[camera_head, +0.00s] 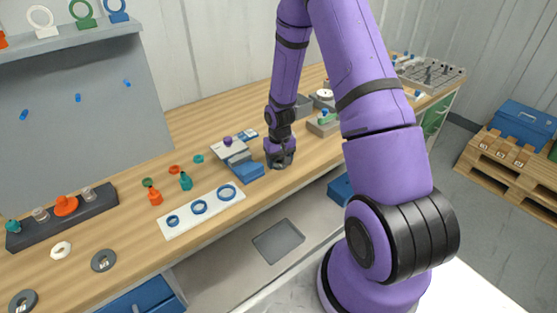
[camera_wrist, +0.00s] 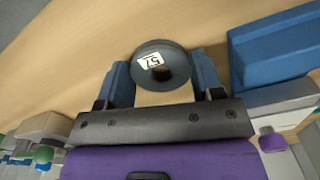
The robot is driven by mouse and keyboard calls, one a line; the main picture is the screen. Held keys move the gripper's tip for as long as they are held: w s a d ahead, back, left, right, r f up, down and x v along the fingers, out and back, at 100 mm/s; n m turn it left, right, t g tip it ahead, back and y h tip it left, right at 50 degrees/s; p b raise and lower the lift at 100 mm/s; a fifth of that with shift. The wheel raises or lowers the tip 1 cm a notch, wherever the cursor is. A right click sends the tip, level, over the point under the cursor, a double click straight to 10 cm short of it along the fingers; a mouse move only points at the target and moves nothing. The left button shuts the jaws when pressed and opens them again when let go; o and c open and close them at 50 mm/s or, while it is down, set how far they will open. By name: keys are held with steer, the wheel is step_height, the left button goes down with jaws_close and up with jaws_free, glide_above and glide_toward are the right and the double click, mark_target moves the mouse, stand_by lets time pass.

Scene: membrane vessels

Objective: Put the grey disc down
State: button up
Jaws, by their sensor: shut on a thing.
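My gripper (camera_head: 280,160) is low over the wooden workbench (camera_head: 135,160), near its front edge and just right of a blue block (camera_head: 248,171). In the wrist view, its two blue-grey fingers (camera_wrist: 164,80) are shut on a dark grey disc (camera_wrist: 172,50). The disc has a hole and a white label that looks like "57". Bare wood shows beyond the disc. I cannot tell whether the disc touches the bench. In the head view the disc is hard to separate from the fingers.
Two other grey rings, one at the front (camera_head: 103,260), lie at the left. A white plate with blue rings (camera_head: 188,220) lies left of the blue block, which also shows in the wrist view (camera_wrist: 275,50). Grey trays (camera_head: 323,128) stand behind right. Bare wood surrounds my gripper's front.

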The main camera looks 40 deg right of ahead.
steer(key=shift+f, duration=0.15)
steer(key=o, duration=0.9)
steer(key=s+a+r+t, duration=0.1)
steer(key=a+r, duration=0.1)
steer(key=r, duration=1)
steer(key=s+a+r, duration=0.1)
steer(key=s+r, duration=0.1)
steer(key=r, duration=1)
steer(key=s+a+r+n+t, duration=0.1)
steer(key=s+a+r+t, duration=0.1)
steer(key=s+a+r, duration=0.3)
steer(key=s+a+r+n+t, duration=0.1)
steer(key=s+a+r, duration=0.4)
steer(key=s+r, duration=0.9)
steer(key=s+t, duration=0.1)
steer(key=s, duration=0.3)
steer(key=shift+n, duration=0.3)
